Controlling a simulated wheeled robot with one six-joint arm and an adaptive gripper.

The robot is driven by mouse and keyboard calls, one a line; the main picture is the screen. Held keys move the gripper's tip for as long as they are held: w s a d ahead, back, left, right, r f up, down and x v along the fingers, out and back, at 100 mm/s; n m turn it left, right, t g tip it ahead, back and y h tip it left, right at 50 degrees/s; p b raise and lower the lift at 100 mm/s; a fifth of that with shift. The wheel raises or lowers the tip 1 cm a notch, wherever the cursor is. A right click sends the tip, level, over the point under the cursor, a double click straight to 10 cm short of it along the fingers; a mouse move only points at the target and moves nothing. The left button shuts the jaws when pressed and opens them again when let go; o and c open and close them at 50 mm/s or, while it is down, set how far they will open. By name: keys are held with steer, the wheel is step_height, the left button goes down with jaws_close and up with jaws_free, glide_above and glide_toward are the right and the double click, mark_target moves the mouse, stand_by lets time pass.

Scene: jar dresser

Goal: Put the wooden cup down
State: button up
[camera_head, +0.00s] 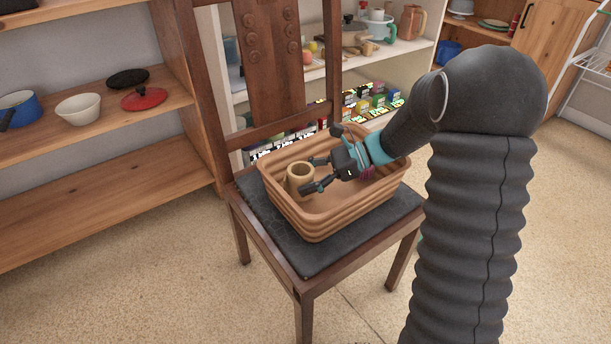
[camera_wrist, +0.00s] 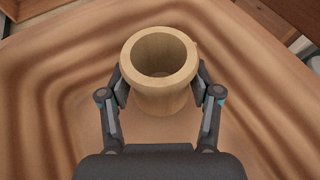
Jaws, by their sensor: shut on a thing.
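The wooden cup (camera_head: 300,179) is a pale, open-topped cylinder. It is upright inside the left part of a brown ribbed basket (camera_head: 325,222). My gripper (camera_head: 311,174) reaches into the basket from the right, its fingers on either side of the cup. In the wrist view the cup (camera_wrist: 160,68) sits between the two fingertips (camera_wrist: 160,88), which touch its sides, and the gripper is shut on it. The basket wall (camera_wrist: 60,60) curves close behind the cup. I cannot tell whether the cup's base touches the basket floor.
The basket stands on the dark seat of a wooden chair (camera_head: 262,90). Shelves to the left hold a blue pot (camera_head: 20,110), a white bowl (camera_head: 79,109) and a red lid (camera_head: 144,98). A white shelf (camera_head: 400,48) with crockery stands behind. The basket's right part looks empty.

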steer(key=o, duration=1.2)
steer(key=shift+o, duration=0.2)
steer(key=shift+r, duration=0.1)
steer(key=shift+r, duration=0.3)
steer(key=p+v, duration=0.2)
steer(key=v, duration=1)
steer(key=s+d+r+n+t+h, duration=0.1)
steer(key=s+n+h, duration=0.3)
steer(key=s, duration=0.4)
steer(key=s+d+r+n+t+h, duration=0.1)
steer(key=s+r+n+t+h, duration=0.1)
steer(key=s+n+t+h, duration=0.2)
steer(key=s+d+r+n+t+h, duration=0.2)
steer(key=s+n+h, duration=0.3)
steer(key=s, duration=0.8)
steer(key=n, duration=0.3)
steer(key=shift+s+r, duration=0.2)
steer(key=shift+r, duration=0.05)
